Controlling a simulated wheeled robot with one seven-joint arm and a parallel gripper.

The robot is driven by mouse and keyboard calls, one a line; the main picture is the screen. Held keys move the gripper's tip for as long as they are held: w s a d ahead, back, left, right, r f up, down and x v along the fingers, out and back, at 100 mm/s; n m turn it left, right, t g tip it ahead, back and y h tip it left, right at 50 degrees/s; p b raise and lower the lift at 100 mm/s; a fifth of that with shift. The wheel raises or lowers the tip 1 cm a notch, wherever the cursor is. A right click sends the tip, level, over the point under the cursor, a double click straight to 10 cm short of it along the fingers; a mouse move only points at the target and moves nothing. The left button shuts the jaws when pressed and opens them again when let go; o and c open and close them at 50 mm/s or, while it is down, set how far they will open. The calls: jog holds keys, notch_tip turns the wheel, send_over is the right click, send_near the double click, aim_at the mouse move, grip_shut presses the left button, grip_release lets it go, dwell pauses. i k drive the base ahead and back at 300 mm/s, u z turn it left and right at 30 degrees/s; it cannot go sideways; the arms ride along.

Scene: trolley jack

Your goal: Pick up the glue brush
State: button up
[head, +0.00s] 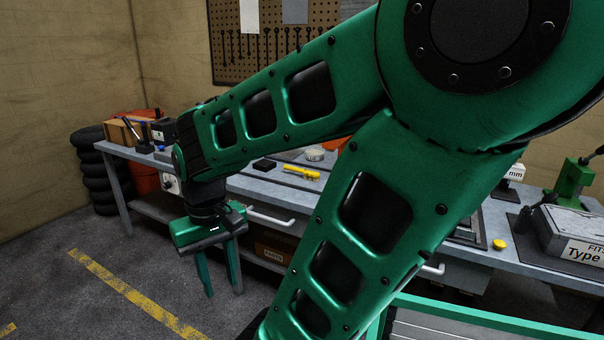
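I cannot make out the glue brush for certain in the head view; it may be hidden behind my arm or too small to tell. My gripper (223,292) hangs pointing down in front of the workbench (265,190), left of the picture's middle. Its two green fingers are apart with nothing between them, and its tips are below the bench top. A yellow tool-like thing (301,171) lies on the bench beyond my gripper, up and to its right. A small black block (264,165) lies beside it.
A wooden box (122,133) and dark equipment stand at the bench's left end. Black tyres (97,175) are stacked beside it. A grey case (572,230) and a green press (574,178) stand at right. My arm hides mid-bench. Floor at left is clear.

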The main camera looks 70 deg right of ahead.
aim_at(311, 176)
jog(key=z, duration=0.35)
jog(key=i, duration=1.1)
jog(key=z, duration=1.45)
jog(key=i, duration=1.05)
jog(key=z, duration=0.65)
